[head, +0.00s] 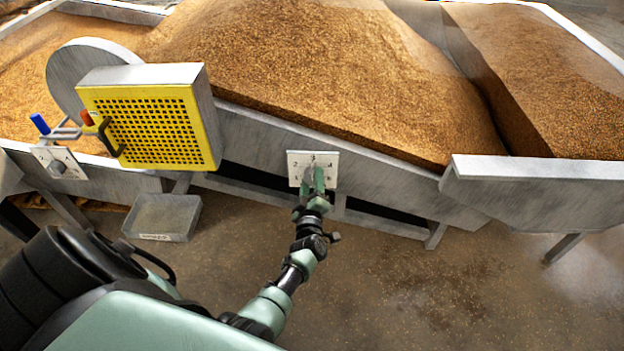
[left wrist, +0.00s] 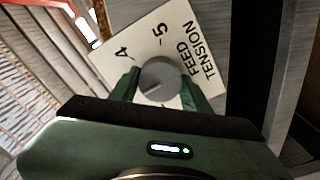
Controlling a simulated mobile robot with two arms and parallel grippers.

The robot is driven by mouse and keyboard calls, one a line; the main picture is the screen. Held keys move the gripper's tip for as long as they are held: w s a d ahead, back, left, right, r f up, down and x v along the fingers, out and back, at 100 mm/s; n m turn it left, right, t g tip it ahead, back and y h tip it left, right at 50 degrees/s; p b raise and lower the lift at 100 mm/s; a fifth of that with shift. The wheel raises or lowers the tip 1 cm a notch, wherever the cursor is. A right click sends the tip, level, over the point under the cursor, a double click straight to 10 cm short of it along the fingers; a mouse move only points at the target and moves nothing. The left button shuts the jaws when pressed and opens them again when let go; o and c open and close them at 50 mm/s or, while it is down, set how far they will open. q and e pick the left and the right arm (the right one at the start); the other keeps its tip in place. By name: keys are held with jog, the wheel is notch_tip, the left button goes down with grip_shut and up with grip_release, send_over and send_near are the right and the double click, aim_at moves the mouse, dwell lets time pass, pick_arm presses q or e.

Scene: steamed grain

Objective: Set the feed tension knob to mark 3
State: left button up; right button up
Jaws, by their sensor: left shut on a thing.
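The white tension plate (head: 325,156) is on the long metal trough's front, with marks 2, 3 and 4 visible in the head view. My left gripper (head: 314,182) covers its lower middle. In the left wrist view the round grey knob (left wrist: 160,76) sits between my left gripper's fingers (left wrist: 160,90), which are shut on its sides. A thin line on the knob face points to the lower left, beyond mark 4 and towards a finger. The mark there is hidden in this view. The plate (left wrist: 185,22) shows 4, 5 and FEED TENSION. My right gripper is out of view.
A yellow perforated guard (head: 150,125) with a dark handle is left of the plate. A second dial plate (head: 72,160) and a blue-tipped lever (head: 40,124) are further left. A grey tray (head: 163,217) is low by the trough. Floor right of my arm is clear.

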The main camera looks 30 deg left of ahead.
pick_arm(q)
jog(key=shift+d+f, duration=0.1)
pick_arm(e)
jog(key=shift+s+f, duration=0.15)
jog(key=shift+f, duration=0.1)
pick_arm(q)
jog(key=o, duration=1.3)
jog(key=shift+o, duration=0.2)
jog(key=shift+s+d, duration=0.15)
jog(key=shift+s, duration=0.2)
jog(key=p+v, duration=0.1)
jog(key=v, duration=0.6)
jog(key=shift+p, duration=0.3)
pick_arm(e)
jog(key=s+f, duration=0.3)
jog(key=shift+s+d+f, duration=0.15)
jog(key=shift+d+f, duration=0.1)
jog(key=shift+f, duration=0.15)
